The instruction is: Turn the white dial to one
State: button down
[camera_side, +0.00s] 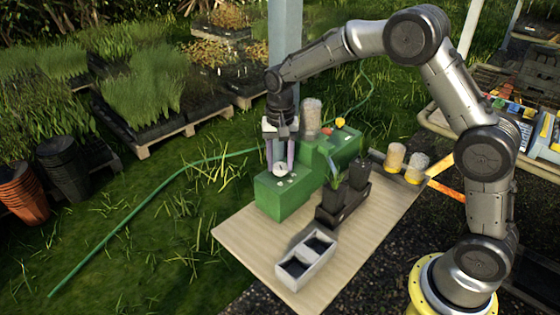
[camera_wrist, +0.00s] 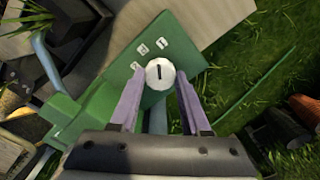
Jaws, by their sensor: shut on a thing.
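The white dial (camera_wrist: 160,73) is on top of the green box (camera_side: 282,200). It is round with a dark pointer line, which stands nearly upright in the wrist view. Several small white labels (camera_wrist: 143,48) sit beside it on the green face; their marks are too small to read. In the side view the dial (camera_side: 280,169) shows between the finger ends. My gripper (camera_wrist: 159,86) points down over the box, its two purple fingers shut on the dial from either side. In the side view my gripper (camera_side: 279,166) is at the box's top.
A taller green part with a clear container (camera_side: 311,117) and red and yellow pieces stands behind. A dark planter (camera_side: 344,200) with plants and a grey two-cell tray (camera_side: 306,262) are to the right and front. The wooden table (camera_side: 240,245) is bare at front left.

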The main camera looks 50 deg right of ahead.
aim_at(280, 165)
jog(key=shift+r+m, duration=0.15)
jog(key=shift+m, duration=0.75)
jog(key=shift+w, duration=0.1)
jog(key=shift+c, duration=1.9)
grip_release()
notch_tip(280, 165, up, 14)
